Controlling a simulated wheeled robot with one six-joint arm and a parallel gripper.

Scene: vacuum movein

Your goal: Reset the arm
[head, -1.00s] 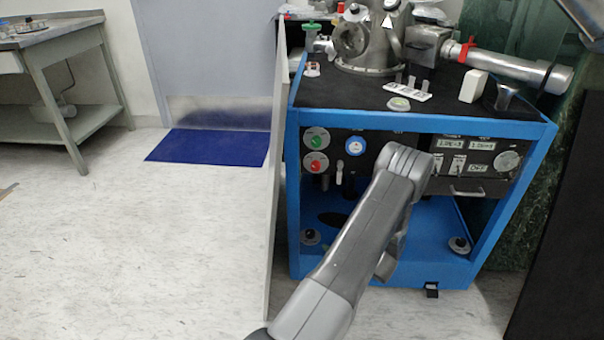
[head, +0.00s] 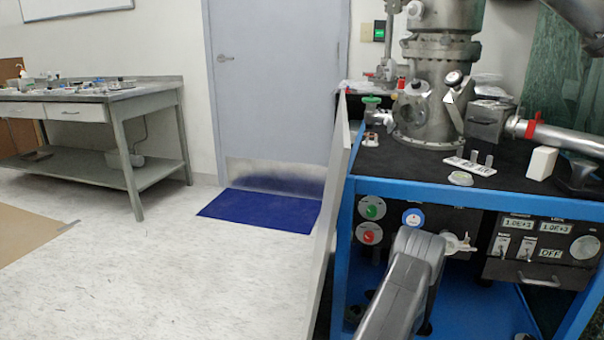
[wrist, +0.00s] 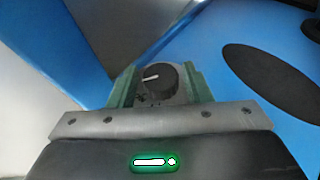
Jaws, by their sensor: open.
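My arm (head: 400,290) reaches up from the bottom edge in the head view, in front of the blue cart (head: 345,240). My gripper itself is hidden there behind the arm links. In the wrist view my gripper (wrist: 160,68) is open, with a green-edged finger on each side. A black round knob with a white pointer line (wrist: 160,86) shows between the fingers. No gap or contact between knob and fingers can be made out. Blue cart surfaces (wrist: 225,50) lie beyond, with a dark oval opening (wrist: 275,75) at the right.
The cart carries a metal vacuum chamber (head: 425,90) and a white block (head: 541,163). Open floor (head: 170,290) and a workbench (head: 90,100) lie left.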

